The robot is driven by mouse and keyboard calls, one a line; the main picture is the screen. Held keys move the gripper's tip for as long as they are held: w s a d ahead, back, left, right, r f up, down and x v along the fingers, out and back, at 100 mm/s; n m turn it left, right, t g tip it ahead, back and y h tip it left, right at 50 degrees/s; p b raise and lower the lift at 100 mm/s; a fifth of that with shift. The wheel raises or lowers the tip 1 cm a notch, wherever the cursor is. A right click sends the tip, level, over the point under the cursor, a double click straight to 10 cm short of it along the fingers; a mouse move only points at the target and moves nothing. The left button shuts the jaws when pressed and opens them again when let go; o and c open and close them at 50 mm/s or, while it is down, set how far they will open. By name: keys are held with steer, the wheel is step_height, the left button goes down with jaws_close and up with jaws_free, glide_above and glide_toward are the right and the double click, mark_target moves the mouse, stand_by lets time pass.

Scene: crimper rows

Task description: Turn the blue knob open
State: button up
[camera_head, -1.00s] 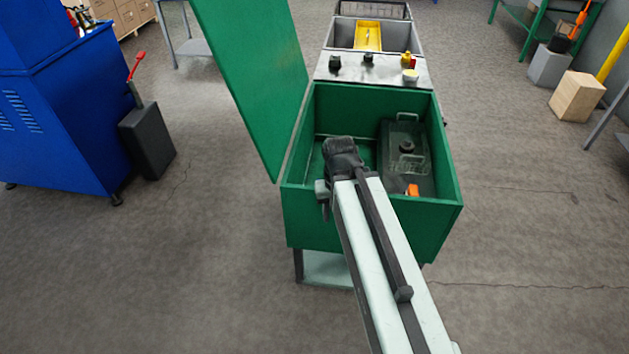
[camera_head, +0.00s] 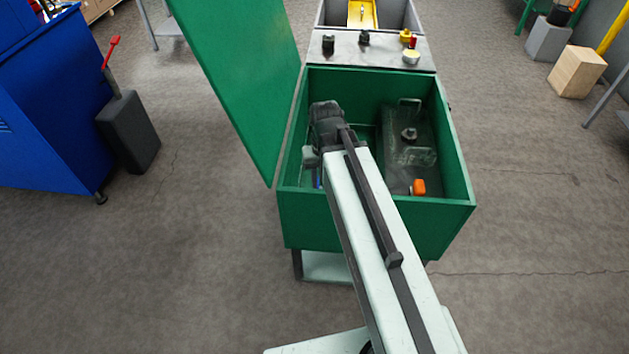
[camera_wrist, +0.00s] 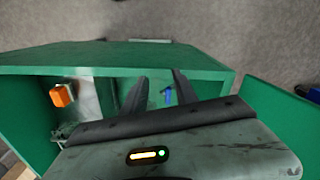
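The blue knob (camera_wrist: 168,96) is a small blue piece inside the green box (camera_wrist: 100,57), near the box's front wall. In the head view only a sliver of blue (camera_head: 318,178) shows beside my arm's end. My gripper (camera_wrist: 161,77) is open in the wrist view, with its two dark fingers apart. The knob appears between the fingers in the picture; contact cannot be told. In the head view my wrist is inside the open top of the green box (camera_head: 375,222), at its left half, and the fingertips are hidden.
A green lid (camera_head: 240,80) stands open at the left. An orange piece (camera_head: 419,187) and a dark tank (camera_head: 415,135) are in the box's right half. A grey panel with knobs (camera_head: 385,50) lies behind. A blue cabinet (camera_head: 55,130) stands far left.

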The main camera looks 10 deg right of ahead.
steer(key=w+f+m+b, duration=0.1)
steer(key=w+f+b, duration=0.1)
steer(key=w, duration=0.2)
steer(key=w+f+m+b, duration=0.1)
steer(key=w+f, duration=0.2)
steer(key=w, duration=0.1)
steer(key=w+d+f+m+b, duration=0.1)
steer(key=w+f+b, duration=0.1)
steer(key=w, duration=0.2)
steer(key=shift+w+f+b, duration=0.15)
steer(key=shift+w+b, duration=0.05)
steer(key=shift+b, duration=0.1)
steer(key=shift+s, duration=0.1)
steer(key=shift+f, duration=0.2)
step_height(320, 180, down, 8)
steer(key=b, duration=0.7)
steer(key=shift+r+b, duration=0.25)
steer(key=shift+b, duration=0.15)
steer(key=shift+r, duration=0.1)
jaws_close()
